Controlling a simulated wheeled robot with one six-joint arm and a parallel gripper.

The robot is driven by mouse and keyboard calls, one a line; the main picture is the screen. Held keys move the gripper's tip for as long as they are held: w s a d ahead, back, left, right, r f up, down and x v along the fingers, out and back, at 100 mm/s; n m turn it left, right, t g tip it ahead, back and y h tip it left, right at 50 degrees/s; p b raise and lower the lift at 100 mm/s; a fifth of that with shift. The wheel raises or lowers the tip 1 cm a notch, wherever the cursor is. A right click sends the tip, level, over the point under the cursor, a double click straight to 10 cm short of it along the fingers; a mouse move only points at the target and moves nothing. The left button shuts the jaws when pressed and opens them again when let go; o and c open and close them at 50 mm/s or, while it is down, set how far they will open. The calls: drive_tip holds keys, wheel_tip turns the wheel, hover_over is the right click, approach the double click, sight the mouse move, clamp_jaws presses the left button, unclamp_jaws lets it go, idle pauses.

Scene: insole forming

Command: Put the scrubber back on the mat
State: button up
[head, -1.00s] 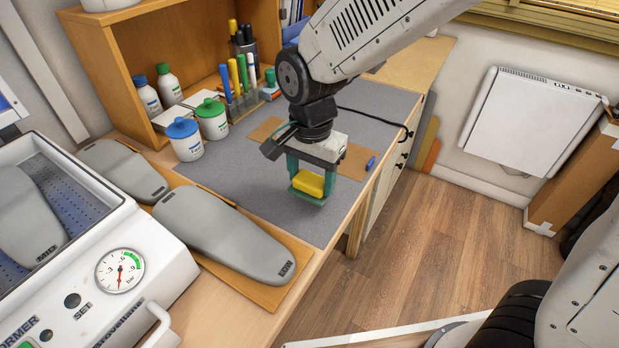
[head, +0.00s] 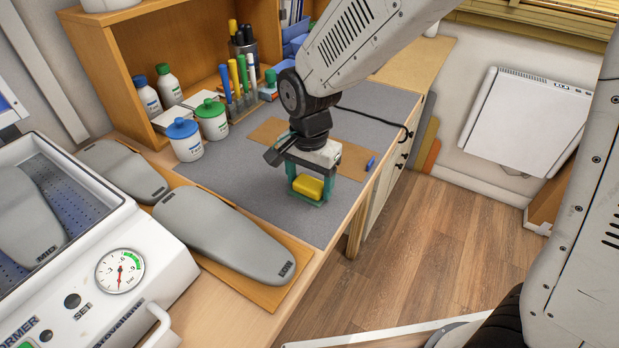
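The scrubber (head: 308,188) is a small yellow block with a thin green layer underneath. It sits between the two teal fingers of my gripper (head: 309,186), which look closed against its sides. The scrubber is level, low over the front right part of the grey mat (head: 240,178). I cannot tell whether its underside touches the mat or is just above it. My gripper points down, and its fingers partly hide the scrubber's ends.
Behind my gripper lies a brown strip (head: 350,158) with a small blue item (head: 371,163) beside it. Grey insole forms (head: 222,235) lie at front left. Lidded jars (head: 185,140) and a pen rack (head: 242,95) stand at the back. The table's front edge is close on the right.

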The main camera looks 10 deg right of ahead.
sight(309, 182)
drive_tip(key=shift+o, duration=0.5)
drive_tip(key=shift+r, duration=0.1)
wheel_tip(309, 182, up, 12)
drive_tip(key=s+d+r+n, duration=0.45)
drive_tip(key=s+d, duration=0.45)
drive_tip(key=d, duration=0.5)
drive_tip(key=s+d+n+t, duration=0.1)
drive_tip(key=s+d+n, duration=0.2)
drive_tip(key=s+d, duration=0.3)
drive_tip(key=s, duration=0.4)
drive_tip(key=shift+s+d+f, duration=0.3)
drive_tip(key=shift+d, duration=0.1)
